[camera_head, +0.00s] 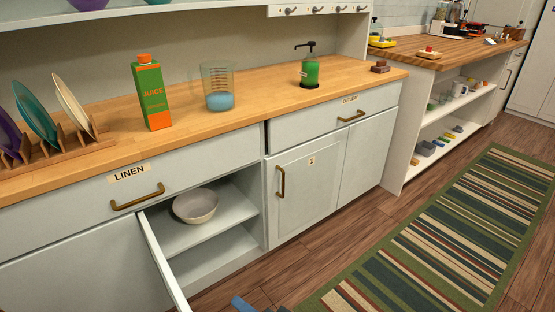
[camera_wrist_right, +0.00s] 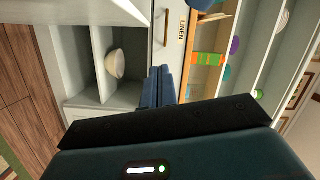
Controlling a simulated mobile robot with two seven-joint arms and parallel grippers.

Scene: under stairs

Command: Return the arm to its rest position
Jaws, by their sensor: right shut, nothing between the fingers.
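My right gripper (camera_wrist_right: 159,76) shows in the wrist view with its blue fingers together and nothing between them. In the head view only a small blue part of it (camera_head: 241,303) shows at the bottom edge, in front of the open cupboard and apart from the bowl. A pale grey bowl (camera_head: 196,206) sits on the cupboard's upper shelf (camera_head: 230,205); the bowl also shows in the wrist view (camera_wrist_right: 115,64). My left gripper is in neither view.
The open cupboard door (camera_head: 163,262) sticks out toward me below the LINEN drawer (camera_head: 130,190). The counter above holds a juice carton (camera_head: 152,95), a measuring jug (camera_head: 218,88), a soap dispenser (camera_head: 310,70) and a plate rack (camera_head: 60,150). A striped rug (camera_head: 440,240) lies on the floor at right.

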